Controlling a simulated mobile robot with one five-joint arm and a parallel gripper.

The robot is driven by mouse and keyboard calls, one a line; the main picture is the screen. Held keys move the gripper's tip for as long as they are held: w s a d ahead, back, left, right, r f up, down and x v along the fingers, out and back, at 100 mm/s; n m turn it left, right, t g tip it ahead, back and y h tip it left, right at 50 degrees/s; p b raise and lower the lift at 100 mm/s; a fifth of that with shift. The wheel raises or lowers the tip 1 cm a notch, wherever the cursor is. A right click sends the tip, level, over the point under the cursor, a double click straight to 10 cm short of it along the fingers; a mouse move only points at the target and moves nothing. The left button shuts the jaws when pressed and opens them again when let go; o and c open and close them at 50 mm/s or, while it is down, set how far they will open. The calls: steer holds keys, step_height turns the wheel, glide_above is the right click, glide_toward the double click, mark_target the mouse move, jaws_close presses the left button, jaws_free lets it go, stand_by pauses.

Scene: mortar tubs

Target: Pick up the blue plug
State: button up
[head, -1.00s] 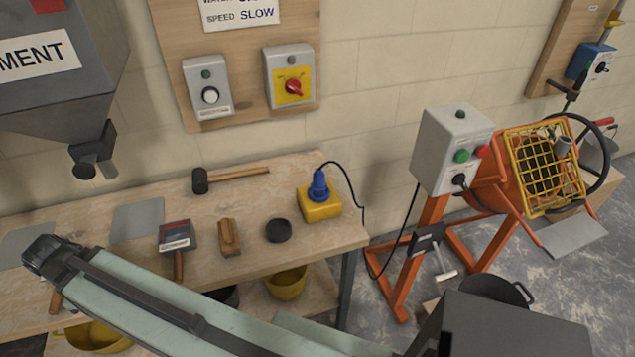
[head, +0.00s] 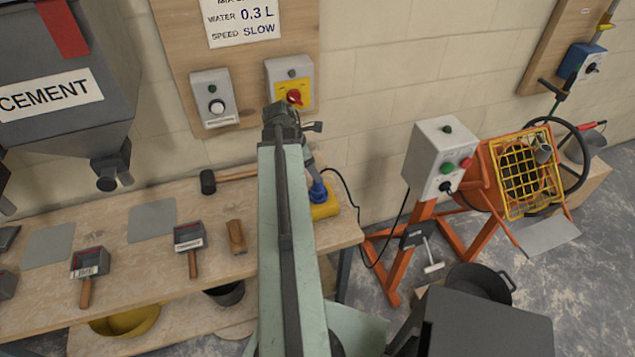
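The blue plug (head: 317,191) stands upright in a yellow socket box (head: 325,210) on the wooden bench, with a black cable running off to the right. My arm covers the left part of the box. My gripper (head: 314,174) hangs from the arm's end and points down at the top of the plug. In this view its tip overlaps or nearly meets the plug. I cannot tell whether it touches, and its fingers are too small and hidden to read.
A mallet (head: 209,182), a wooden float (head: 236,237) and a labelled scoop (head: 188,237) lie left of my arm. A switch box with a red knob (head: 295,97) is on the wall behind. The orange mixer (head: 478,240) stands at right.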

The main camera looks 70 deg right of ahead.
mark_target(318, 186)
steer(key=b+x, duration=0.7)
steer(key=x, duration=0.1)
steer(key=shift+w+f, duration=0.15)
steer(key=shift+d, duration=0.1)
jaws_close()
